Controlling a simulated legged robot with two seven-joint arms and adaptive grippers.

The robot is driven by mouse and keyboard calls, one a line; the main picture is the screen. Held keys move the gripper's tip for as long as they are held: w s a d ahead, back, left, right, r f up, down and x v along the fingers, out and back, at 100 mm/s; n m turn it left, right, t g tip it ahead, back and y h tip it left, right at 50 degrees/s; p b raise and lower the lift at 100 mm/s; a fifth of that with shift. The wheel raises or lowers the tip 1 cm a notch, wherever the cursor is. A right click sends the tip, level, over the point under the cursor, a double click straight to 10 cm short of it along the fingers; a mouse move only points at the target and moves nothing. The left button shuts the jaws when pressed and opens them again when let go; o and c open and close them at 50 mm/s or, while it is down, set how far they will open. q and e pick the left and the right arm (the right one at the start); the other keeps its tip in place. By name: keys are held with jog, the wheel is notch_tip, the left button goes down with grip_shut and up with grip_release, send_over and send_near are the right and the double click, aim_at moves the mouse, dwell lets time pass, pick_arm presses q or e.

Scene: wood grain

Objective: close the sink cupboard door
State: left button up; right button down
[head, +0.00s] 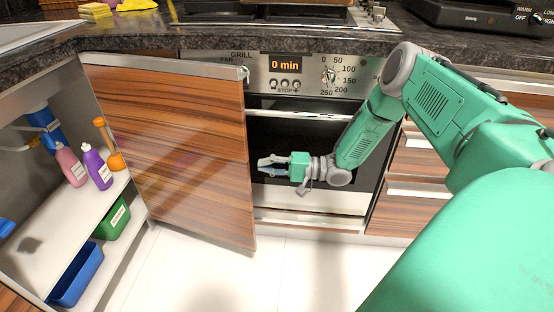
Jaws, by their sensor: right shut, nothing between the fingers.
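The sink cupboard door (185,140) is a wood-grain panel with a pale top edge. It stands open, swung out in front of the oven's left part. The sink cupboard (115,215) is open on the left, with its shelf in view. My right gripper (264,166) is shut and empty, its fingers pointing left. It is just right of the door's free edge, in front of the oven; I cannot tell whether it touches the door. My left gripper is not in view.
The oven (300,125) stands behind my right gripper, under the dark worktop (260,40). The cupboard holds bottles, including a purple one (97,168), a green bin (112,217) and a blue bin (77,275). The white floor (215,280) below the door is clear.

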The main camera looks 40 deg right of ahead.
jog(key=x, duration=0.3)
jog(key=shift+w+a+b, duration=0.15)
jog(key=shift+b, duration=0.2)
